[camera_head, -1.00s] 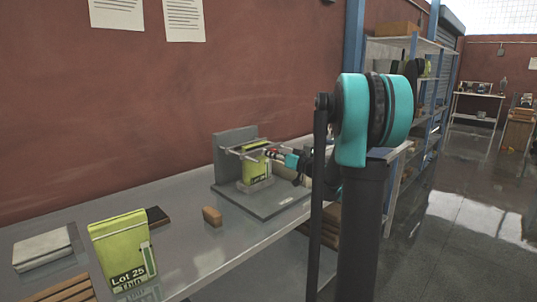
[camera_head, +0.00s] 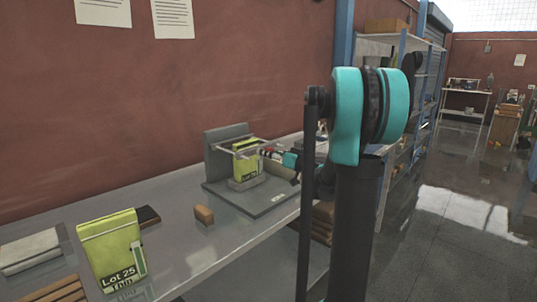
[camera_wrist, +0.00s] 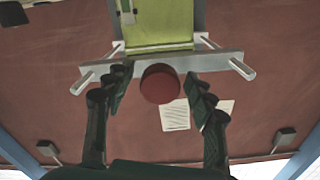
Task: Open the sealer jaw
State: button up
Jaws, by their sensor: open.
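The sealer (camera_head: 218,153) stands on the bench, with an upright grey back plate and two rods. A yellow-green pouch (camera_head: 245,163) stands upright in it, partly hidden by the rods. In the wrist view, the pale jaw bar (camera_wrist: 205,63) crosses in front of the pouch (camera_wrist: 158,22), with a round red knob (camera_wrist: 160,84) at its middle. I cannot tell whether the bar presses on the pouch. My gripper (camera_head: 273,153) is at the sealer's front. In the wrist view, my gripper (camera_wrist: 161,90) is open, one finger on each side of the knob, with gaps visible.
Another pouch marked Lot 25 (camera_head: 110,250) stands at the bench's near left, beside a dark flat item (camera_head: 148,216). A brown block (camera_head: 204,214) lies left of the sealer's base. A grey box (camera_head: 30,250) lies far left. Bare bench (camera_head: 170,255) lies between.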

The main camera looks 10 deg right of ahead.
jog(key=v, duration=1.1)
jog(key=shift+s+d, duration=0.15)
jog(key=shift+s, duration=0.1)
